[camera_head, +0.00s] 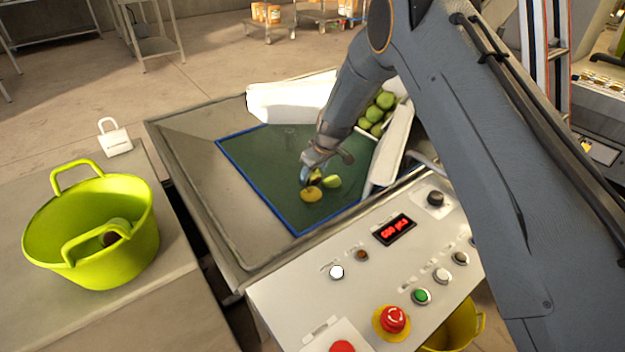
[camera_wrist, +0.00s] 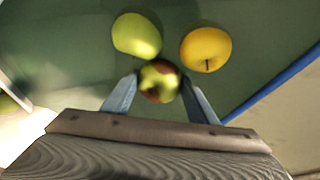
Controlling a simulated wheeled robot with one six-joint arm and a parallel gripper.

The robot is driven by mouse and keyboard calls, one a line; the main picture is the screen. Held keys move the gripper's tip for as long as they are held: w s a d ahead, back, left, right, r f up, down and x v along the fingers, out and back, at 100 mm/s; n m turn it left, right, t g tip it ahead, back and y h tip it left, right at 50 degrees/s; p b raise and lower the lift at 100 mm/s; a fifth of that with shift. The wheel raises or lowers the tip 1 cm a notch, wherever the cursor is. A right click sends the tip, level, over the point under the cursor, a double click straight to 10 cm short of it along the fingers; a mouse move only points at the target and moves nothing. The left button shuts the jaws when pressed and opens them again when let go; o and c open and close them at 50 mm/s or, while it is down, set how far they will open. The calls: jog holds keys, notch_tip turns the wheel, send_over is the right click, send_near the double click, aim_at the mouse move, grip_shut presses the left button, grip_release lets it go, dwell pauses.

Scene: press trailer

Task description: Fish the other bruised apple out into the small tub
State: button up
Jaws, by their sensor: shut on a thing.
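My gripper (camera_wrist: 160,92) is shut on a bruised apple (camera_wrist: 160,82), green-yellow with brown-red patches, between its two fingers. In the head view my gripper (camera_head: 310,176) is low over the green mat (camera_head: 262,165) and mostly hides this apple. I cannot tell whether the apple still touches the mat. A green apple (camera_wrist: 137,35) and a yellow apple (camera_wrist: 206,49) lie on the mat just beyond it. The small tub (camera_head: 140,235) is lime green with two handles and stands at the left. A brown and greenish thing (camera_head: 110,236), apparently an apple, shows inside it.
Several green apples (camera_head: 378,112) are heaped behind a white guide (camera_head: 392,145). Another white guide (camera_head: 290,101) stands at the back. A control panel (camera_head: 350,275) with buttons lies in front. A white padlock-shaped block (camera_head: 115,140) stands behind the tub.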

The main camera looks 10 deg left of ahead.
notch_tip(320, 180, up, 8)
jog(key=shift+f+b, duration=0.1)
jog(key=shift+b, duration=0.35)
